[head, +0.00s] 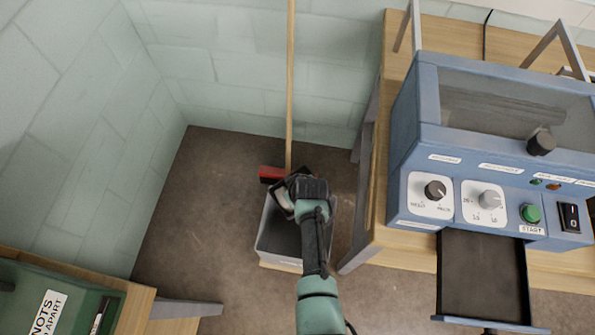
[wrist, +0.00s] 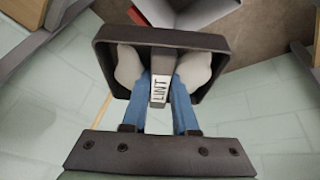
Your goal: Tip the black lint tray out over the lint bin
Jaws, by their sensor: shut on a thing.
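The black lint tray (head: 278,201) is held at the end of my arm, over the back part of the grey lint bin (head: 262,232) on the floor. The tray looks tilted in the head view. In the wrist view the tray (wrist: 105,72) shows its dark rim and a handle labelled LINT. My gripper (wrist: 160,72) is shut on this handle, with a pale fingertip on each side. The gripper also shows in the head view (head: 291,190). The arm hides part of the bin.
A blue machine (head: 405,165) stands on a wooden table at the right, with a dark drawer-like tray (head: 485,275) sticking out. A broom with a red head (head: 271,173) leans on the wall behind the bin. A green box (head: 35,300) is at lower left. Floor left of the bin is clear.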

